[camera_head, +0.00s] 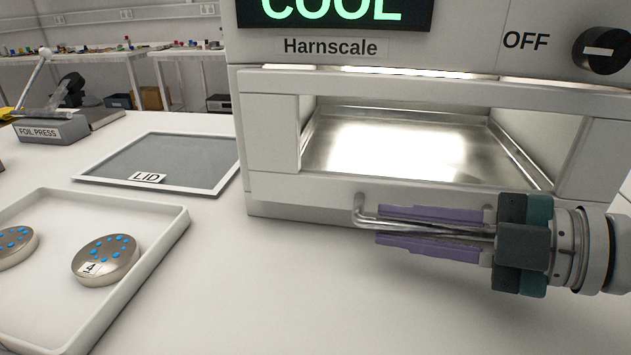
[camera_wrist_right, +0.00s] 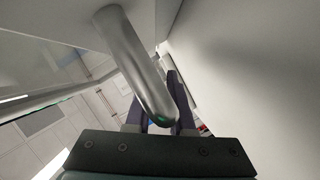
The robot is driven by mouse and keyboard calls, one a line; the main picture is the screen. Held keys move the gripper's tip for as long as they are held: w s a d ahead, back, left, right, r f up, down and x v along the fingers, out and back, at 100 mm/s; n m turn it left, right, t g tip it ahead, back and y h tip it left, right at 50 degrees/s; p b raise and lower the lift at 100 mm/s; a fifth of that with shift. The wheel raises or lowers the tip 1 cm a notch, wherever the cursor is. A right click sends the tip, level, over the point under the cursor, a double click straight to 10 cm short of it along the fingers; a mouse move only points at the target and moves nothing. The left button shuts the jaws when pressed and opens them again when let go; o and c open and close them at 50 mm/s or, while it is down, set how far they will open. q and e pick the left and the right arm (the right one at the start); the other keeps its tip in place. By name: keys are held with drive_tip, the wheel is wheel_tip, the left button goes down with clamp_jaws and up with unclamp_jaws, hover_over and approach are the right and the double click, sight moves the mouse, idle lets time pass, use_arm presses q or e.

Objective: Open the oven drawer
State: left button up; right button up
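The oven (camera_head: 280,211), labelled Harnscale, stands at the right in the head view. My left gripper is out of view.
A white tray (camera_head: 165,232) with round metal discs stands at the front left. A grey panel marked LID (camera_head: 165,160) lies left of the oven. A foil press (camera_head: 48,130) stands further back. The counter in front of the oven is clear.

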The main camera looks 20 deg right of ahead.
clamp_jaws()
idle(1.0)
